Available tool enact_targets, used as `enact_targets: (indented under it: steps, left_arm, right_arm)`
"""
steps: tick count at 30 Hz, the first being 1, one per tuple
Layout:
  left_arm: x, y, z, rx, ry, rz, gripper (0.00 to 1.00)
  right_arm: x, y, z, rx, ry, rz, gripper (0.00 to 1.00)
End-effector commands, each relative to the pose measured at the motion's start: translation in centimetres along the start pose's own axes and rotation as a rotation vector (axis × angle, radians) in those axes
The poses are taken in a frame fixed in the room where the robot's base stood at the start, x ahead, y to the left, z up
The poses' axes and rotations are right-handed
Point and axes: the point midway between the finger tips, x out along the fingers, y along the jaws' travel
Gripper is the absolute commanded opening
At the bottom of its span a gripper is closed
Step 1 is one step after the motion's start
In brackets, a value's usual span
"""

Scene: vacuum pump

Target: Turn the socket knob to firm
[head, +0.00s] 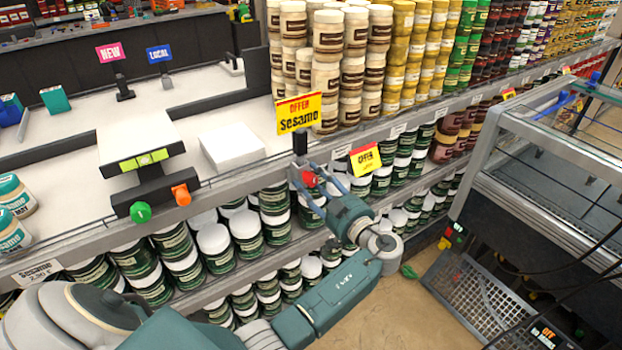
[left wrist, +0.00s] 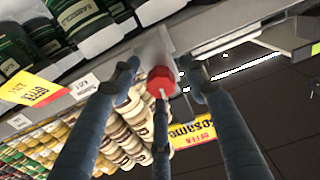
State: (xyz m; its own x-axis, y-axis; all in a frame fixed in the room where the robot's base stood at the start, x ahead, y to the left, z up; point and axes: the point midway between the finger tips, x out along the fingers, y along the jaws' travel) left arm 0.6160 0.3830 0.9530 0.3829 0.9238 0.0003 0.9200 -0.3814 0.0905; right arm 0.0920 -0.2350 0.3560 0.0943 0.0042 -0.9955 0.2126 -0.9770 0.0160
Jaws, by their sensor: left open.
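A red knob (head: 309,179) sits on a grey bracket at the shelf edge, below the black socket (head: 300,142) of the yellow Sesame sign (head: 299,112). In the left wrist view the red knob (left wrist: 160,80) looks faceted, with a pale line at its lower side. My left gripper (head: 318,184) is at the knob with its fingers spread. In the wrist view the fingers of the left gripper (left wrist: 159,76) stand to both sides and below the knob. The side fingers look apart from it; contact of the lower finger is unclear. No position marking is readable. My right gripper is not in view.
Jars (head: 245,225) fill the shelves below and beside the knob. A yellow offer tag (head: 365,159) hangs close right of the gripper. A scale (head: 140,145) with green and orange knobs stands left. A glass-sided case (head: 560,140) is at right. Bare floor shows below my arm.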

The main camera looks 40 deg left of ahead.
Motion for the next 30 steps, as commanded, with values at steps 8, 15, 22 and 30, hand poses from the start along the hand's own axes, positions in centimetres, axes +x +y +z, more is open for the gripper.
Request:
enact_targets:
  steps: [8, 15, 22, 30]
  left_arm:
    - [0.0, 0.0, 0.0, 0.000, -0.001, 0.000, 0.07]
    - [0.0, 0.0, 0.1, 0.004, -0.003, 0.000, 0.00]
    - [0.0, -0.1, 0.3, 0.051, -0.004, -0.001, 0.00]
    - [0.0, -0.2, 0.5, 0.228, -0.005, -0.002, 0.00]
  right_arm:
    - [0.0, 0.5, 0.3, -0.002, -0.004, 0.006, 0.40]
    - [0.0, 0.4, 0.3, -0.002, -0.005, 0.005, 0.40]
    - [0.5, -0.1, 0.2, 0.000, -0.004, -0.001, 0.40]
    - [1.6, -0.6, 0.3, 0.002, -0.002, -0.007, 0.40]
